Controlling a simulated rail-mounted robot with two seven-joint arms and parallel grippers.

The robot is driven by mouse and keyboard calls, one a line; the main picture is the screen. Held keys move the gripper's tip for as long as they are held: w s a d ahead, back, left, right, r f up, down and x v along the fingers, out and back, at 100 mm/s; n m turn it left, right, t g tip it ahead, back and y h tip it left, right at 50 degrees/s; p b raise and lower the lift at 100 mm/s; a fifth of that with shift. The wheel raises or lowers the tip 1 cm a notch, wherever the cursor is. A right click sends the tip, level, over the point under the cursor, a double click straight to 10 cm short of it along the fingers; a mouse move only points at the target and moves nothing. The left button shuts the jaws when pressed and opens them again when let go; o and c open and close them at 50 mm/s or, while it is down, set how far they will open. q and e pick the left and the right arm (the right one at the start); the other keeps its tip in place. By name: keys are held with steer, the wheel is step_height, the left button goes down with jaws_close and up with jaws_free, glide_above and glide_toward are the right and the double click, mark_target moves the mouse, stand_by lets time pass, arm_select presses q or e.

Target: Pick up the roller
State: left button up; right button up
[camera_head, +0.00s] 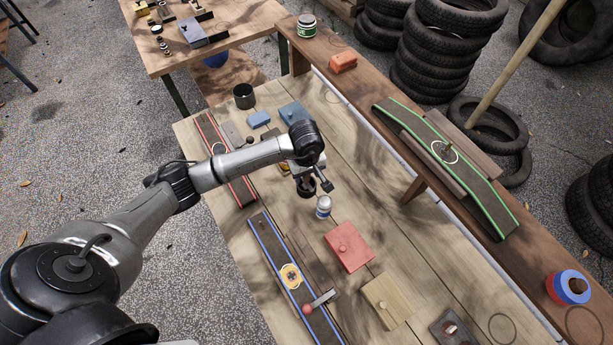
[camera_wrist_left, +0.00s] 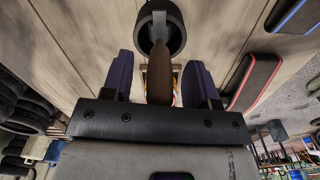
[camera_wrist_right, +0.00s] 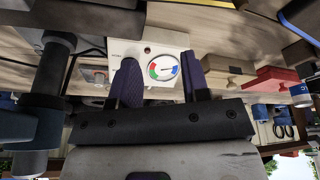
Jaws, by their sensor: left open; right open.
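The roller has a black drum (camera_wrist_left: 177,37) with a grey fork and a brown handle (camera_wrist_left: 159,75) in the left wrist view. My left gripper (camera_wrist_left: 160,88) is open, with the handle between its two purple fingers and a gap on each side. In the head view my left gripper (camera_head: 306,178) reaches down over the table, and the arm hides most of the roller. My right gripper (camera_wrist_right: 160,82) is open in the right wrist view, facing a pale panel with a round gauge (camera_wrist_right: 162,68). It does not show in the head view.
A small white-and-blue item (camera_head: 323,207) stands close to my left gripper. A red block (camera_head: 348,247), a tan block (camera_head: 387,300) and a blue-edged strip (camera_head: 283,268) lie nearer. A black cup (camera_head: 244,95) and blue blocks (camera_head: 293,112) are behind. A raised shelf (camera_head: 458,238) borders the right.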

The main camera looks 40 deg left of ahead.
arm_select(q)
steer(key=shift+c, duration=0.3)
steer(key=c, duration=0.9)
jaws_close()
steer(key=shift+r, duration=0.15)
